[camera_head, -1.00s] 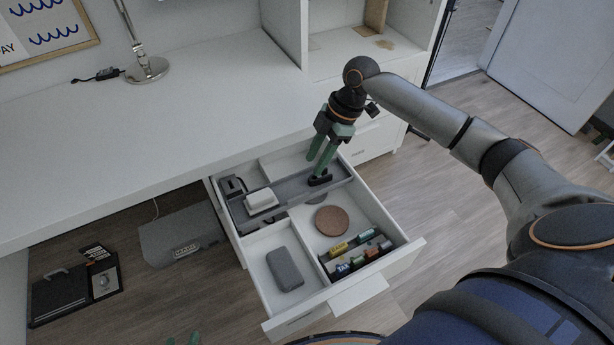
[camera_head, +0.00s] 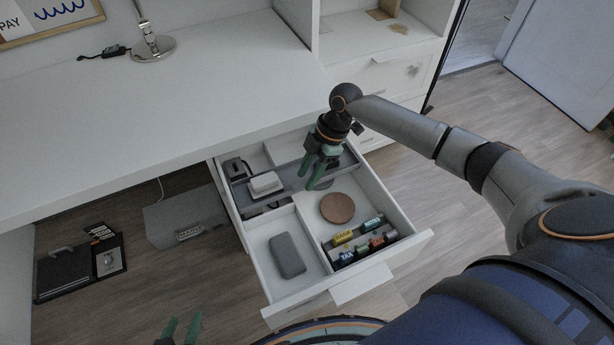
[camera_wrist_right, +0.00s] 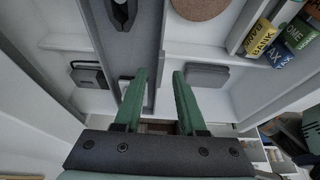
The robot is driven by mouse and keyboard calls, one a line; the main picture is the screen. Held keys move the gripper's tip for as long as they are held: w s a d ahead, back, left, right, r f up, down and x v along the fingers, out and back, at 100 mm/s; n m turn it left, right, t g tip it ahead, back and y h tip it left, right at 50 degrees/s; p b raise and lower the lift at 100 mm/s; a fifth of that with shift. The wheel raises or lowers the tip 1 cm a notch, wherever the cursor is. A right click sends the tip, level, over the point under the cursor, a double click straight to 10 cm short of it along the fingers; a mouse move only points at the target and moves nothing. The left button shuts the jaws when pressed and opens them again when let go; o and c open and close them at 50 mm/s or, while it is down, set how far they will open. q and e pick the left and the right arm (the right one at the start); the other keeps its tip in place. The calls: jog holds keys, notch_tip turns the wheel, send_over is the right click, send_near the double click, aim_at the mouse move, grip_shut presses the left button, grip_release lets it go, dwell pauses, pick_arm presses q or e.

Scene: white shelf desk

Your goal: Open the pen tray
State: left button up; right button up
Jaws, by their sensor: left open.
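The pen tray, a grey strip (camera_head: 292,178), lies across the back part of the open white drawer (camera_head: 300,308). A white box (camera_head: 265,184) sits on it. A black handle-like piece (camera_wrist_right: 122,14) shows on the tray in the right wrist view; the arm hides it in the head view. My right gripper (camera_head: 313,180) is over the drawer by the tray's near edge, with its fingers apart. In the right wrist view its fingertips (camera_wrist_right: 162,75) have nothing between them. My left gripper (camera_head: 180,328) is open at the bottom of the head view, away from the drawer.
The drawer also holds a brown round coaster (camera_head: 337,208), a dark grey case (camera_head: 286,255), several labelled blocks (camera_head: 362,245) and a black object (camera_head: 237,168) at the back left. The white desktop (camera_head: 180,105) overhangs the drawer's back left. A lamp (camera_head: 153,46) stands on it.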

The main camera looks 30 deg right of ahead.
jog(key=shift+a+f, duration=0.15)
jog(key=shift+f, duration=0.15)
jog(key=shift+c, duration=0.2)
grip_shut()
dwell(1.1)
